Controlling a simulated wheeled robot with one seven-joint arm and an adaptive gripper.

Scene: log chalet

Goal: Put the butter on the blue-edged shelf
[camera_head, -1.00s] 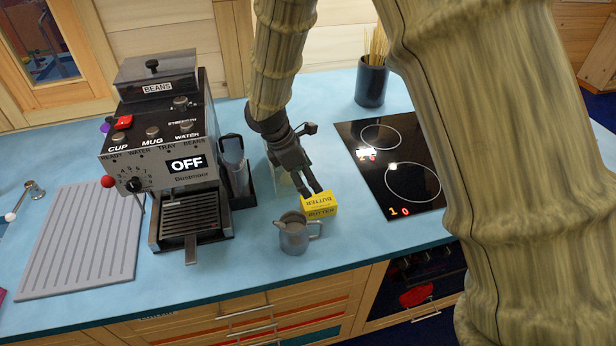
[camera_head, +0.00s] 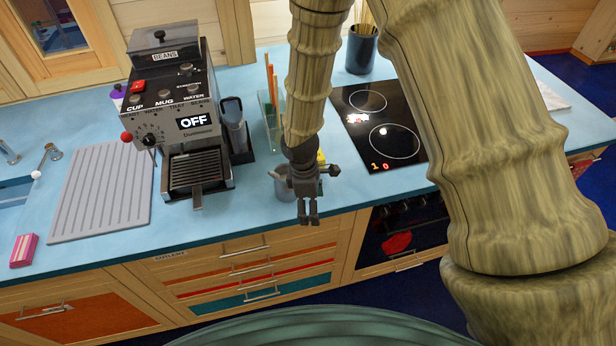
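The yellow butter (camera_head: 321,157) stands on the blue counter, mostly hidden behind my arm and gripper. Only a small yellow patch of it shows. My gripper (camera_head: 308,221) points down in front of the counter's front edge, nearer the camera than the butter. Its two fingers look a little apart, with nothing seen between them. A grey metal jug (camera_head: 283,186) stands just left of the butter, partly covered by my gripper. I cannot make out a blue-edged shelf in this view.
A coffee machine (camera_head: 185,115) and a grey ribbed board (camera_head: 103,190) are at left. A black hob (camera_head: 380,125) lies right of the butter. A glass holder with orange sticks (camera_head: 270,110) stands behind my arm. Drawers (camera_head: 250,262) are below the counter.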

